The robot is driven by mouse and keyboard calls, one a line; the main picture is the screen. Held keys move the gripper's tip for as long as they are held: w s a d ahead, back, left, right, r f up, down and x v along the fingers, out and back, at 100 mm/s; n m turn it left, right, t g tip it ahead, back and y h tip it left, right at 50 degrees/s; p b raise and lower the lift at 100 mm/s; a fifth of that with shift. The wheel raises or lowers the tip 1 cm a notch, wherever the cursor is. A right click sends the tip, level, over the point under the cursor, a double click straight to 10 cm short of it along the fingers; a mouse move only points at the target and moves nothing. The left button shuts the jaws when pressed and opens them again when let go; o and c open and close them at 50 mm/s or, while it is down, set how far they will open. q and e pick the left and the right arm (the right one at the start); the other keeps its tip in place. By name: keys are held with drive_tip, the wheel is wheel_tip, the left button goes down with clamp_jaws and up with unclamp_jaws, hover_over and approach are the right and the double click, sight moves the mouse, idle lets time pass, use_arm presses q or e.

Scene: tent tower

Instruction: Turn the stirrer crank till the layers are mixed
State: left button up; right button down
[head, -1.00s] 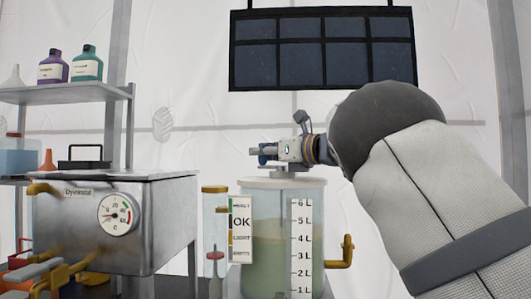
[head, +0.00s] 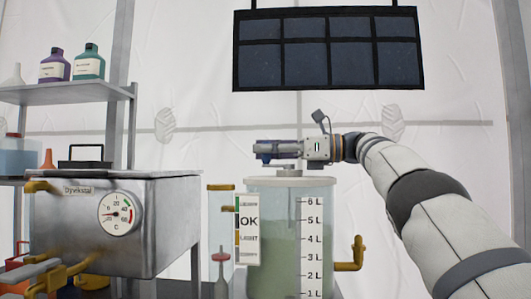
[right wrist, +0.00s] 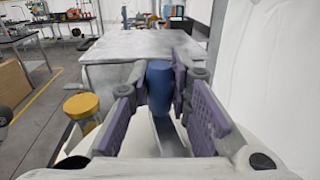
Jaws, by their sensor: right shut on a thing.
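The clear mixing tank (head: 272,230) stands on the right of the bench in the head view, with a white lid (head: 290,183) and a litre scale (head: 310,245) on its front. The liquid inside looks pale green and cloudy; a sharp layer boundary is hard to make out. My right gripper (head: 266,150) is above the lid, its jaws pointing left. In the right wrist view, its purple pads stand on both sides of the blue crank knob (right wrist: 160,88) and are shut on it. The crank's arm is mostly hidden by the gripper. My left gripper is out of view.
A metal box with a round dial (head: 117,213) stands left of the tank. A card reading OK (head: 249,222) hangs at the tank's left edge, and a yellow tap (head: 350,255) sticks out right. A shelf (head: 60,94) with bottles is at upper left.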

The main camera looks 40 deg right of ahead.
drive_tip(key=shift+a, duration=0.1)
idle(0.4)
drive_tip(key=c, duration=1.5)
unclamp_jaws()
drive_tip(key=shift+a, duration=0.1)
drive_tip(key=shift+o, duration=0.2)
drive_tip(key=v, duration=1.2)
